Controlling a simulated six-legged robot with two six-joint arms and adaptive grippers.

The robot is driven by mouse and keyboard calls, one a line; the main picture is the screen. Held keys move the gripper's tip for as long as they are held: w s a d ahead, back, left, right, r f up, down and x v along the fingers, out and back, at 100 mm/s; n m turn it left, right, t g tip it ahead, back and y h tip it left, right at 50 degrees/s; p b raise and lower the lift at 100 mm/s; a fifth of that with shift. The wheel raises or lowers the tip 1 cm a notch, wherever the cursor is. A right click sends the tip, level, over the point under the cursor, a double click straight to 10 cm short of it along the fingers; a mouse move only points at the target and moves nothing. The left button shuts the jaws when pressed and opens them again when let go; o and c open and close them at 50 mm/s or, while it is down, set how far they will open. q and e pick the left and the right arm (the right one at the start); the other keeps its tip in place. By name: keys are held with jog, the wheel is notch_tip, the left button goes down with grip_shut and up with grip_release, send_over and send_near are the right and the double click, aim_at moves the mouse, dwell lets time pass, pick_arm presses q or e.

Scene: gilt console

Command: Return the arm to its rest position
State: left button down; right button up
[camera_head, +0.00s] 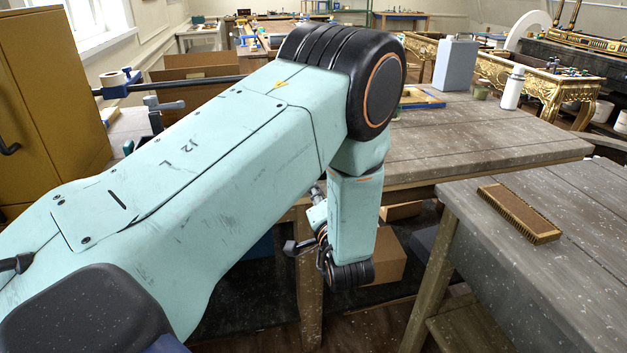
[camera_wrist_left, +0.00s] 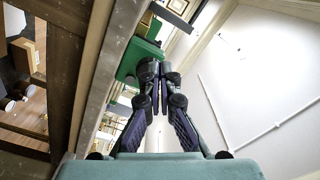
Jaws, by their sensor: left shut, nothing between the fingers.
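My left arm, pale green with black joint covers, crosses the head view from the lower left and bends down at the elbow in front of a wooden table (camera_head: 470,140). My left gripper (camera_head: 297,247) shows small and partly hidden by the forearm, low beside the table's leg. In the left wrist view my left gripper (camera_wrist_left: 160,92) has its dark fingers together, with nothing held. My right gripper is in neither view.
A brush (camera_head: 520,212) lies bristles up on the nearer grey table (camera_head: 570,270) at right. A yellow cabinet (camera_head: 45,100) stands at left. A cardboard box (camera_head: 388,255) sits under the table.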

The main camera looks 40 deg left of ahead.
pick_arm(q)
jog(key=shift+s+d, duration=0.45)
jog(key=shift+d, duration=0.1)
jog(key=shift+a, duration=0.1)
